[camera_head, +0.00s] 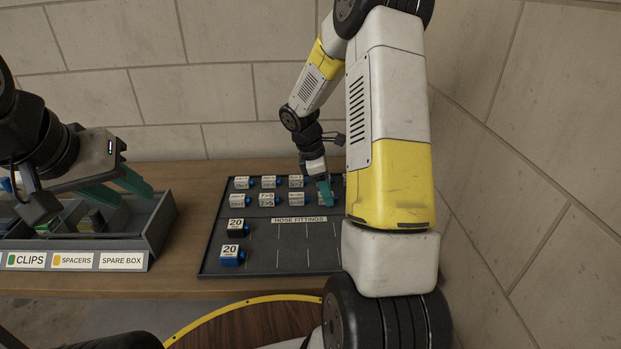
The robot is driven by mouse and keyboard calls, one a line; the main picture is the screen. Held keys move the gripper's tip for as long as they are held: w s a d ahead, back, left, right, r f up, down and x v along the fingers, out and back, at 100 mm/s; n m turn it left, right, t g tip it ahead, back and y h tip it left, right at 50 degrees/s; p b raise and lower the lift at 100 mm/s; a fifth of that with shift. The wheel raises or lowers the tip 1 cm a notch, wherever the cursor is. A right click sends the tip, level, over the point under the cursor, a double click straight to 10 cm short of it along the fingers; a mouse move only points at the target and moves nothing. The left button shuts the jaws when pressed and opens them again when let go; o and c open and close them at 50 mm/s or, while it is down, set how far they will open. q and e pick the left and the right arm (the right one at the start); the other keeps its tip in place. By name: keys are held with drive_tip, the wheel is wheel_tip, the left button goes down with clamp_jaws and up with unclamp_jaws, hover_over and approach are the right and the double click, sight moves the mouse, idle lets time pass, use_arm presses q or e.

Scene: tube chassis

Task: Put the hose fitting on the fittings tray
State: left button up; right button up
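The dark fittings tray (270,256) lies on the table, with a "HOSE FITTINGS" label (299,219) across its middle. Two fittings marked "20", an upper one (237,227) and a lower one (232,254), sit at its left side. Several white-and-blue fittings (266,199) stand in two rows at its back. My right gripper (325,191) points down at the right end of these rows; its green fingers overlap a fitting there, and whether they grip it is unclear. My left gripper (136,196) is open over the bins at left, with nothing visible between its fingers.
A grey divided bin (160,222) at left has labels for clips (26,260), spacers (73,261) and a spare box (122,261). My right arm hides the tray's right side. The tray's front middle is clear. Walls stand behind and at right.

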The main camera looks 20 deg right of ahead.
drive_tip(key=shift+r, duration=0.15)
drive_tip(key=s+v, duration=0.1)
drive_tip(key=v, duration=1.1)
drive_tip(key=s+a+r+m+t+y, duration=0.1)
drive_tip(key=s+a+r+m+t, duration=0.1)
drive_tip(key=s, duration=0.5)
drive_tip(key=s+a+r+m+t+y, duration=0.2)
drive_tip(key=s+a+r+m, duration=0.1)
drive_tip(key=s+r+m, duration=0.3)
drive_tip(key=s+a+r+m+t+y, duration=0.2)
drive_tip(key=s+a+r+m+t, duration=0.1)
drive_tip(key=s+m, duration=0.3)
drive_tip(key=shift+s+a+r, duration=0.3)
drive_tip(key=shift+s+r, duration=0.55)
drive_tip(key=shift+s, duration=0.3)
